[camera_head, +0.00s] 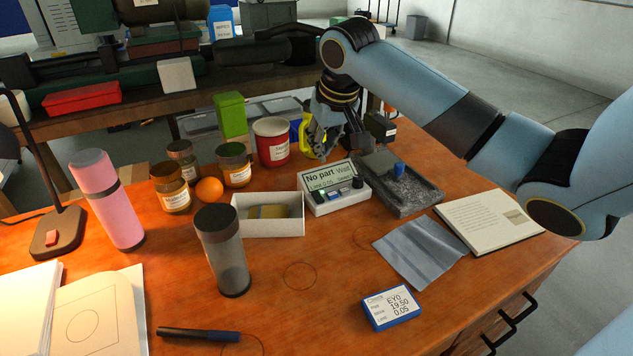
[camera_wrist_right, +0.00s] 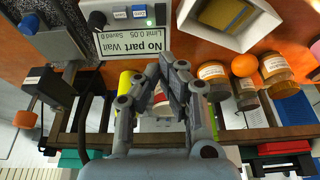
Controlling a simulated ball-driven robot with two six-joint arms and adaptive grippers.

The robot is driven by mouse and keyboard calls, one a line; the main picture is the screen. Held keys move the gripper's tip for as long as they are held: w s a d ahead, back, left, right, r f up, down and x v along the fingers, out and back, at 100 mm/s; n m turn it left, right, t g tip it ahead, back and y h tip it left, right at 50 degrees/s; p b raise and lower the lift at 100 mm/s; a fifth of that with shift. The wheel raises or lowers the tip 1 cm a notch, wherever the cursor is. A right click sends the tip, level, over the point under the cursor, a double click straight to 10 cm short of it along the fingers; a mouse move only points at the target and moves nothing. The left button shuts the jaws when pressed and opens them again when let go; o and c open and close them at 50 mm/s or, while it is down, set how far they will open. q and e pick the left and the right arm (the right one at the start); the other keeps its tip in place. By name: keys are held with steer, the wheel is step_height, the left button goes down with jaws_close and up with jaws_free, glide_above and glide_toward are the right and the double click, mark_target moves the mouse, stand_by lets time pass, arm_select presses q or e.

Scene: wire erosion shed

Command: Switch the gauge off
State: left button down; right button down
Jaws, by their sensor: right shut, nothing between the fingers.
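The gauge (camera_head: 337,199) is a small white box on the wooden desk. Its display reads "No part Wait" with a limit of 0.05. My right gripper (camera_head: 322,155) is just behind and above the gauge, shut and empty, pointing down. In the wrist view its fingertips (camera_wrist_right: 166,62) are close to the display's edge; contact cannot be told. My left gripper is not in view.
A dark measuring stand (camera_head: 420,197) with a blue knob is right of the gauge. A white open box (camera_head: 268,228) is on its left. A red tin (camera_head: 271,143) and jars stand behind.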

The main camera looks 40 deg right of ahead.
mark_target(318, 194)
steer(key=x, duration=0.3)
steer(key=b+x, duration=0.1)
steer(key=x, duration=0.6)
steer(key=shift+s+a, duration=0.1)
steer(key=shift+s, duration=0.2)
steer(key=shift+w+f, duration=0.1)
steer(key=shift+f, duration=0.5)
steer(key=shift+w+f+g+p, duration=0.2)
steer(key=shift+g+p, duration=0.15)
steer(key=shift+g, duration=0.15)
steer(key=shift+f, duration=0.3)
steer(key=shift+s, duration=0.15)
steer(key=shift+s+a+r+p, duration=0.1)
steer(key=shift+s+r+p, duration=0.15)
steer(key=shift+s+p, duration=0.65)
